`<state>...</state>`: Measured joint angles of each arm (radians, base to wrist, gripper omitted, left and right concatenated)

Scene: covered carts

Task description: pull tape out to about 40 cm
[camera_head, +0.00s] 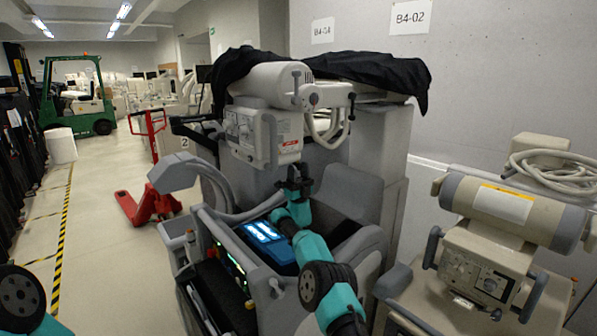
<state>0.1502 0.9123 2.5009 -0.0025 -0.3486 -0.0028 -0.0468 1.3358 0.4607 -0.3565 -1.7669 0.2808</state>
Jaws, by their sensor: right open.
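My right gripper (293,170) is dark, small and open. It points up and away in front of the white and grey medical cart (368,195), just below the cart's white head unit (262,135). I cannot make out a tape or tape measure in this view, and nothing distinct shows between the fingers. Whether the gripper touches the cart cannot be told. My left gripper is out of the picture; only a teal and black part of my left arm shows at the bottom left corner.
A black cover (370,70) drapes the cart's top. A lit blue screen (263,231) lies left of my right arm. A beige machine (480,270) stands close at right.

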